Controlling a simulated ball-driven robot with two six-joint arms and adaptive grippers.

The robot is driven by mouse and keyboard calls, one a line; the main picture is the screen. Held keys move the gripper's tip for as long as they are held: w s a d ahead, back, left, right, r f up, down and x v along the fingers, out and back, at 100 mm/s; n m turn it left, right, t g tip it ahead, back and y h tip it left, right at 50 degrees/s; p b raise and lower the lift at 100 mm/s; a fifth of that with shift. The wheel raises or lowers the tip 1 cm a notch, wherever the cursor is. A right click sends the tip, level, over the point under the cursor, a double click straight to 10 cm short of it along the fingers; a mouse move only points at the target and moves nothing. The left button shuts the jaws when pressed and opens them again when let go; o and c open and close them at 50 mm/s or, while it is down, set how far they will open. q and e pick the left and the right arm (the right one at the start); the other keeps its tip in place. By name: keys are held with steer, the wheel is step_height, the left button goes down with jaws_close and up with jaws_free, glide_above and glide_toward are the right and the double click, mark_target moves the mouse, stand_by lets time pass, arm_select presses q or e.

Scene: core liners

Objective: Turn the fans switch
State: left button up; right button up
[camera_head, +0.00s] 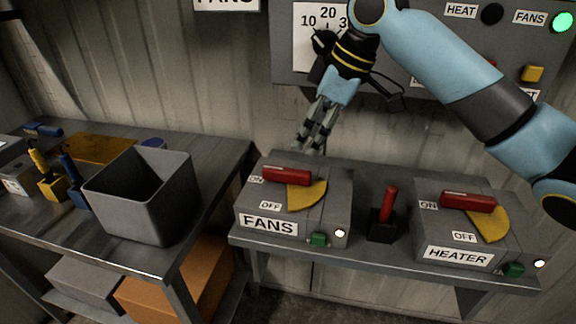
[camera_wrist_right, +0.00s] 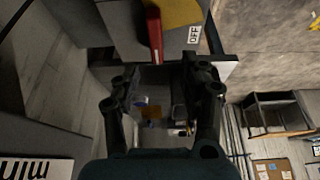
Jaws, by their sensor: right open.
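The fans switch box (camera_head: 268,228) is grey with a FANS label and stands on the right-hand bench. Its red handle (camera_head: 287,175) lies across the top beside the ON label, over a yellow quarter plate (camera_head: 308,195). My right gripper (camera_head: 308,145) is open and empty, above and behind the box, with its fingers pointing down. In the right wrist view the open fingers (camera_wrist_right: 165,100) frame empty space, and a red handle (camera_wrist_right: 154,33) on a grey box shows beyond them. My left gripper is not in view.
The heater switch box (camera_head: 458,255) stands at the right, with a small upright red lever (camera_head: 389,203) between the boxes. A wall panel (camera_head: 290,70) hangs behind, its FANS lamp (camera_head: 563,21) lit green. A grey bin (camera_head: 140,195) stands on the left bench.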

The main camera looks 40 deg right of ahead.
mark_target(287, 170)
steer(key=x, duration=0.6)
steer(key=w+b+x, duration=0.1)
steer(key=x, duration=0.2)
steer(key=shift+w+f, duration=0.15)
steer(key=shift+f, duration=0.1)
jaws_close()
